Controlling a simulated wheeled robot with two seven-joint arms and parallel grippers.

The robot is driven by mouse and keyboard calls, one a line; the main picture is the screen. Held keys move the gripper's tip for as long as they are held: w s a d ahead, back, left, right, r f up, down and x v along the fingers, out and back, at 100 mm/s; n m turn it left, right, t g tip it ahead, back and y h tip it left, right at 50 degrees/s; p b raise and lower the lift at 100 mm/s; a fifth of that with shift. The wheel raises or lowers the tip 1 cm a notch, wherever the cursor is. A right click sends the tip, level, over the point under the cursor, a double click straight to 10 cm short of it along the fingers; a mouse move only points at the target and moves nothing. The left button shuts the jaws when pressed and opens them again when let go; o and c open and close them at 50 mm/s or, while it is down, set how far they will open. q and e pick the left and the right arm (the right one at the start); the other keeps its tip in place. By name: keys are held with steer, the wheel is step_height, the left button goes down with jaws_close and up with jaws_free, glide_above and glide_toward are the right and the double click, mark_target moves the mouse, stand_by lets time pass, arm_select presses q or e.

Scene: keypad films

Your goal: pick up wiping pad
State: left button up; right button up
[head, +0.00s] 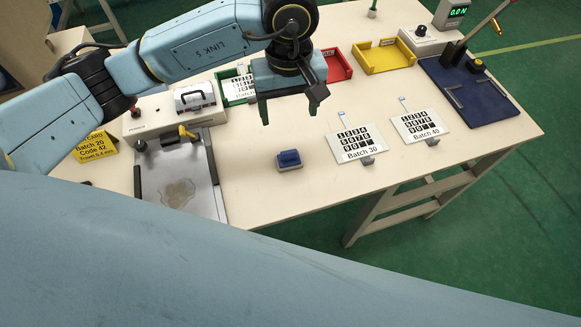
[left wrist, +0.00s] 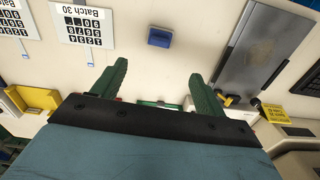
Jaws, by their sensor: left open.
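The wiping pad (head: 289,159) is a small blue block with a paler underside. It lies on the cream table, right of the grey metal plate. It also shows in the left wrist view (left wrist: 160,37), ahead of the fingertips. My left gripper (head: 288,112) is above the table, behind the pad in the head view and apart from it. In the left wrist view its two green fingers (left wrist: 158,78) are spread wide with nothing between them. My right gripper is not in view.
Keypad films labelled Batch 30 (head: 357,150) and Batch 40 (head: 420,126) lie right of the pad. The metal plate (head: 205,194) has a stain. Green, red (head: 341,65) and yellow (head: 384,58) trays stand behind, and a dark blue fixture (head: 477,95) at right. Table around the pad is clear.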

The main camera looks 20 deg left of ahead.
arm_select(q)
step_height(320, 180, down, 2)
steer(key=b, duration=0.2)
glide_above(289, 152)
step_height(289, 152, down, 8)
steer(key=shift+d+r, duration=0.1)
steer(key=shift+f+b, duration=0.5)
steer(key=shift+f, duration=2.4)
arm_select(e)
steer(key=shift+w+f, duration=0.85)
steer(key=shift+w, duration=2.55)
arm_select(q)
steer(key=c, duration=1.1)
step_height(289, 152, up, 10)
steer(key=shift+p, duration=0.75)
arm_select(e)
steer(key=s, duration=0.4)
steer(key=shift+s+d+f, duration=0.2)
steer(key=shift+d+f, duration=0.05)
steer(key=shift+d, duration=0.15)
